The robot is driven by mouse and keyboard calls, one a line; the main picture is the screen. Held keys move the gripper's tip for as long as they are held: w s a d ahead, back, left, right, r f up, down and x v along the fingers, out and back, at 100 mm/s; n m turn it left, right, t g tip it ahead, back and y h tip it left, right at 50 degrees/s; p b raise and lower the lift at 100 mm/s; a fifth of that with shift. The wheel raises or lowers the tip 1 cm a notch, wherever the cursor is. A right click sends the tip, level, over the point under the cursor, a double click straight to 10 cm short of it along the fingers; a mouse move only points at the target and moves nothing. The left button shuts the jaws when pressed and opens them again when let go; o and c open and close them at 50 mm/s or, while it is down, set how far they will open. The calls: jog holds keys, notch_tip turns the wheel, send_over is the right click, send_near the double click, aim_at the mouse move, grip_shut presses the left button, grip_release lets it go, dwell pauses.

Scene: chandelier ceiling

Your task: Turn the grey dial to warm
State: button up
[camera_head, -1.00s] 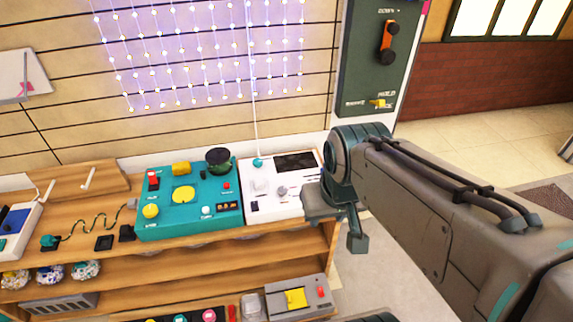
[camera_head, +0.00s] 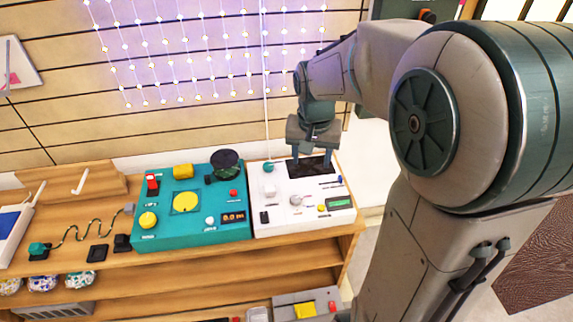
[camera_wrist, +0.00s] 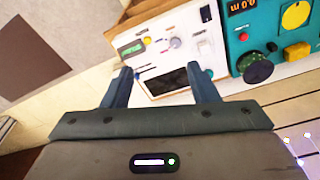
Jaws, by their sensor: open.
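A small grey dial (camera_head: 296,200) sits on the front middle of a white panel (camera_head: 288,226) on the wooden shelf top. It also shows in the wrist view (camera_wrist: 176,43), beyond my fingertips and between their lines. My gripper (camera_head: 311,166) is open and empty, pointing down over the back of the white panel, near its dark screen (camera_head: 308,169). In the wrist view the two fingers (camera_wrist: 159,73) stand apart on either side of that screen. The gripper is apart from the dial. The dial's markings are too small to read.
A teal panel (camera_head: 160,240) with a dark green knob (camera_head: 224,161) stands at left. Hanging light strings (camera_head: 205,60) cover the wall behind.

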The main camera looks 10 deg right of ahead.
aim_at(296, 198)
jog(key=w+f+m+g+b, duration=0.2)
jog(key=w+f+m+b, duration=0.2)
jog(key=w+f, duration=1.05)
jog(key=f, duration=0.5)
jog(key=s+f, duration=0.1)
jog(key=f, duration=0.9)
jog(key=shift+s+f+p, duration=0.15)
jog(key=shift+f+p, duration=0.05)
jog(key=shift+p, duration=0.15)
jog(key=c, duration=1)
